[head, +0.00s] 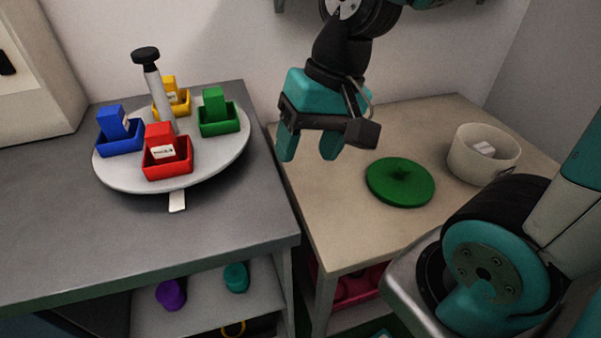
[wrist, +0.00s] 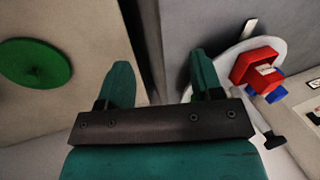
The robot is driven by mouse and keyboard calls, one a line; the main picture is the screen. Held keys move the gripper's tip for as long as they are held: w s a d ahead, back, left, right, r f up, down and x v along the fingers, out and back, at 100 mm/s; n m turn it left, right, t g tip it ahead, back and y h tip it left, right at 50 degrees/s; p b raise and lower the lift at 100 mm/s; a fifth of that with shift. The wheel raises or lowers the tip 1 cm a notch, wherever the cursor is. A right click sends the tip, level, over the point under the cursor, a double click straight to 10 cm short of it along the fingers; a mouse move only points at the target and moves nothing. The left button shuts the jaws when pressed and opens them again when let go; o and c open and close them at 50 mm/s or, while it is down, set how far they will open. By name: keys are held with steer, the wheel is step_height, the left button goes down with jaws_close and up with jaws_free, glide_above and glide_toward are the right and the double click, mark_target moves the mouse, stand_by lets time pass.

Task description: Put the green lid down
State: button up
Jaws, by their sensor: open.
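The green lid (head: 400,182) lies flat on the beige table, left of the white pot. It is a round disc with a small darker knob in its middle. It also shows at the left of the wrist view (wrist: 36,63). My gripper (head: 308,148) is open and empty, in the air up and to the left of the lid in the head view, apart from it. In the wrist view nothing is between its fingers (wrist: 160,82).
The beige table (head: 330,230) also holds the white pot (head: 482,153) with a pale labelled thing inside. On the grey table (head: 240,225) is a round turntable (head: 130,180) with blue, red, green and yellow bins and a tall post. A gap separates the tables.

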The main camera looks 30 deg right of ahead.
steer(key=s+a+r+n+y, duration=0.1)
steer(key=s+a+n, duration=0.4)
steer(key=n, duration=0.4)
steer(key=shift+s+a+r+g, duration=0.25)
steer(key=shift+s+r+g, duration=0.15)
steer(key=shift+s, duration=0.4)
